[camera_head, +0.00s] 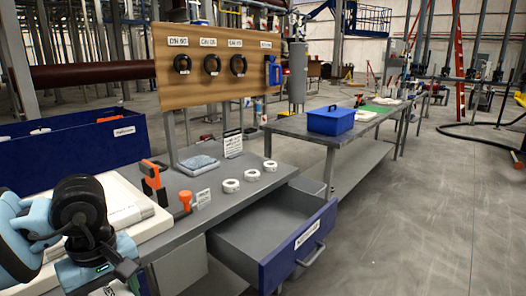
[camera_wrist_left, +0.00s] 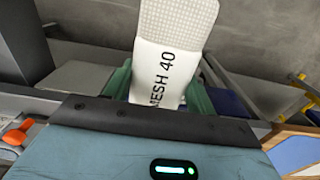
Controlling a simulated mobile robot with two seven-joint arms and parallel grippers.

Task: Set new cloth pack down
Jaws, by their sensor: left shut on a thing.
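My left gripper (camera_head: 118,286) is at the lower left of the head view, its fingers mostly cut off by the frame's bottom edge. In the left wrist view its green fingers (camera_wrist_left: 160,95) are shut on a white cloth pack (camera_wrist_left: 165,70) marked "MESH 40", with a textured far end. The pack sticks out beyond the fingers, with grey floor behind it. In the head view the held pack is mostly hidden or out of frame. My right gripper is not in view.
An open, empty drawer (camera_head: 225,237) juts from the grey bench (camera_head: 225,196). A blue bin (camera_head: 80,150) stands behind; a second table (camera_head: 290,124) is farther right.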

